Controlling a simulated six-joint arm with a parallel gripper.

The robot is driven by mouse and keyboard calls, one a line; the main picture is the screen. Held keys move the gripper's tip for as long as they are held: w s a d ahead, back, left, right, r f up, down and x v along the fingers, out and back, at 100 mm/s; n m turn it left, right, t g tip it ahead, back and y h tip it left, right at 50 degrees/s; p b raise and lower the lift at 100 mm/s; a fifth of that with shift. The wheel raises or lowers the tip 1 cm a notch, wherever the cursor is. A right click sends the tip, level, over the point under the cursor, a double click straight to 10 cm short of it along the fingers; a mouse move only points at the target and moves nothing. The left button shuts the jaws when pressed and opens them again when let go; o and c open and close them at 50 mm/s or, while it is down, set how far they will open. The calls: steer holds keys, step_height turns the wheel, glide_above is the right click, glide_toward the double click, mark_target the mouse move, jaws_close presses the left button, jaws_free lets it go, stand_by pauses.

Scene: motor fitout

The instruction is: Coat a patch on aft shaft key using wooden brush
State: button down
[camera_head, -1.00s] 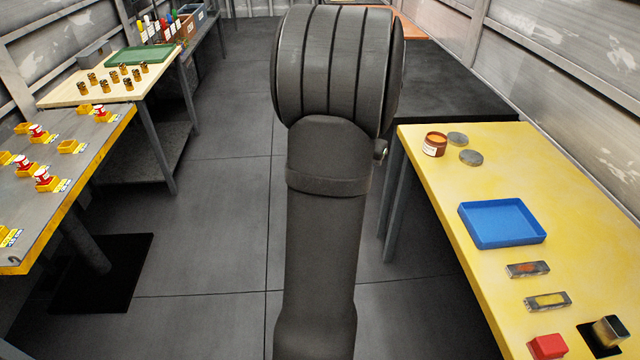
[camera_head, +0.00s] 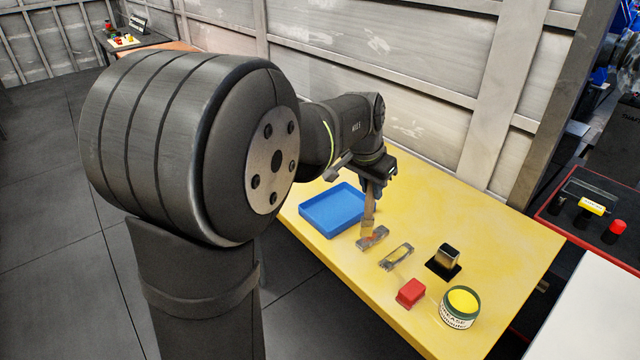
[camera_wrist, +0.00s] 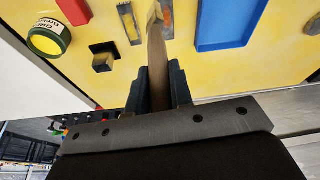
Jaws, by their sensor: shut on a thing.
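My gripper (camera_head: 374,178) is shut on the wooden brush (camera_head: 369,208) above the yellow table, its bristle end pointing down. In the wrist view the brush (camera_wrist: 157,75) runs out between the two fingers. Its tip is at or just over a grey metal piece with an orange-red patch (camera_head: 372,237), which also shows in the wrist view (camera_wrist: 167,18). I cannot tell whether they touch. A similar grey piece with a pale centre (camera_head: 396,257) lies beside it. No label shows which one is the aft shaft key.
A blue tray (camera_head: 331,208) lies left of the pieces. A red block (camera_head: 411,292), a dark block on a black pad (camera_head: 447,257) and an open tin with yellow contents (camera_head: 460,307) stand to the right. A panelled wall (camera_head: 400,60) runs behind the table.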

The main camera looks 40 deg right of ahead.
steer(key=s+d+r+m, duration=0.1)
steer(key=s+d, duration=0.1)
steer(key=s, duration=0.4)
steer(key=shift+f, duration=3.6)
steer(key=shift+d, duration=4.2)
steer(key=shift+a, duration=3.95)
step_height(320, 180, up, 8)
steer(key=shift+s+f, duration=0.15)
steer(key=shift+f, duration=0.05)
steer(key=shift+a, duration=0.1)
